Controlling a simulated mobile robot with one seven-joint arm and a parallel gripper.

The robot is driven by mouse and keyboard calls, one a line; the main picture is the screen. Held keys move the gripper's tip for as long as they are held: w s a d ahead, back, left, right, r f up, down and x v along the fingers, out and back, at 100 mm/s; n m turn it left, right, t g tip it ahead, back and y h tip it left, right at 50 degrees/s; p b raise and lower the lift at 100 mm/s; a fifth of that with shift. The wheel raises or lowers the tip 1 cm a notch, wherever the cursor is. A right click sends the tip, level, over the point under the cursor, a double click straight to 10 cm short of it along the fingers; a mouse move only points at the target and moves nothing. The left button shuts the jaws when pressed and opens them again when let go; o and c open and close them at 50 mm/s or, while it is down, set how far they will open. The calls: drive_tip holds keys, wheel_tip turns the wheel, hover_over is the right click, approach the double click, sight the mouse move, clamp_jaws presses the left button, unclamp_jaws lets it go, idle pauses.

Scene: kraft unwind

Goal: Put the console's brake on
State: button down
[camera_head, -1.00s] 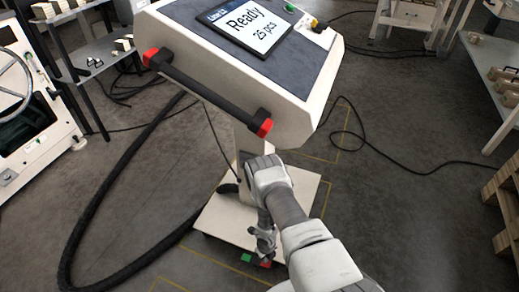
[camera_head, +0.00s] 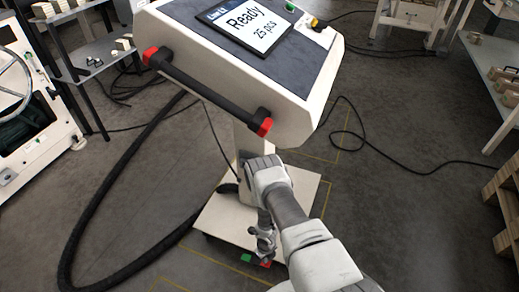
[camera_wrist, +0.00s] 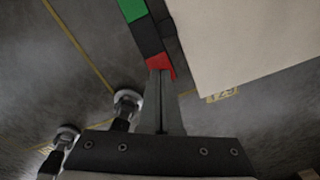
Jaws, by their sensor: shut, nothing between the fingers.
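The console (camera_head: 225,75) stands in the middle of the head view, its screen reading "Ready". Its pale base plate (camera_head: 212,222) is low over the floor. At the plate's near edge is a pedal bar with a green end (camera_head: 246,258) and a red end (camera_head: 266,264). In the wrist view the green end (camera_wrist: 132,9) is at the top and the red end (camera_wrist: 160,63) is at my fingertips. My gripper (camera_wrist: 161,74) is shut and empty, its tips at or very near the red end. Whether they press on it I cannot tell.
A black handle bar (camera_head: 205,90) with red ends crosses the console's front above my arm. A thick black hose (camera_head: 90,195) curves over the floor at left. A thin cable (camera_head: 385,155) lies at right. A wooden pallet (camera_head: 506,205) is at the right edge.

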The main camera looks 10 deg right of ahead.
drive_tip(key=shift+f+b, duration=1.8)
idle(0.6)
drive_tip(key=shift+r, duration=0.15)
drive_tip(key=shift+r+p, duration=2.55)
drive_tip(key=shift+r, duration=0.9)
drive_tip(key=shift+s, duration=0.1)
